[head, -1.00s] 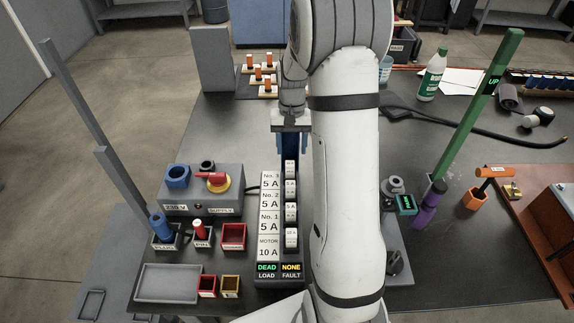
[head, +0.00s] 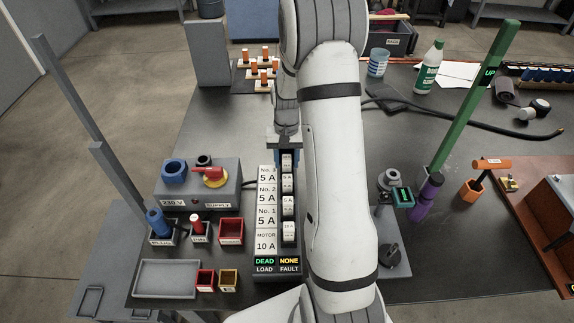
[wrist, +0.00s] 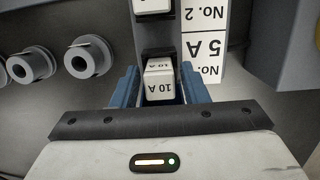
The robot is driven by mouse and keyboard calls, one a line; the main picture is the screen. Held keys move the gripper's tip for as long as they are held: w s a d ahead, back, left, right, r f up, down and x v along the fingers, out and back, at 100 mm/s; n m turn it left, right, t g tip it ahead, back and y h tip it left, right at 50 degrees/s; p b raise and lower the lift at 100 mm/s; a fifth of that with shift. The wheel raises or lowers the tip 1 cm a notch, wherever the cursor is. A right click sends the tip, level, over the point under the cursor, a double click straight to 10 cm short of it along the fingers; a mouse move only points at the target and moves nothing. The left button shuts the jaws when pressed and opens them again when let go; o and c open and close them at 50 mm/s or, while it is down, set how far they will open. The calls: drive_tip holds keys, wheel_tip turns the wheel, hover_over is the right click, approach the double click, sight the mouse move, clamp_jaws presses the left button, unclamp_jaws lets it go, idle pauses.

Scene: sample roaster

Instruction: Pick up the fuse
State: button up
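The fuse block (head: 266,222) stands upright on the bench, with a column of white fuses beside labels No. 3, No. 2, No. 1 and MOTOR. My gripper (head: 287,157) is at the top fuse (head: 287,165), next to the No. 3 label. In the wrist view, my gripper (wrist: 160,85) has its blue fingers on either side of a white fuse (wrist: 159,83) marked 10 A. The fingers look apart from its sides, with narrow dark gaps. The fuse sits in its slot. Another fuse (wrist: 153,5) lies further up the column.
A grey supply box (head: 197,188) with a red switch stands left of the block. Small red and yellow bins and a grey tray (head: 168,279) are at the front left. A green post (head: 470,95) and a purple tool (head: 427,195) stand to the right. Orange-topped pieces are behind.

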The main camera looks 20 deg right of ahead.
drive_tip(key=c, duration=0.8)
drive_tip(key=shift+r, duration=0.15)
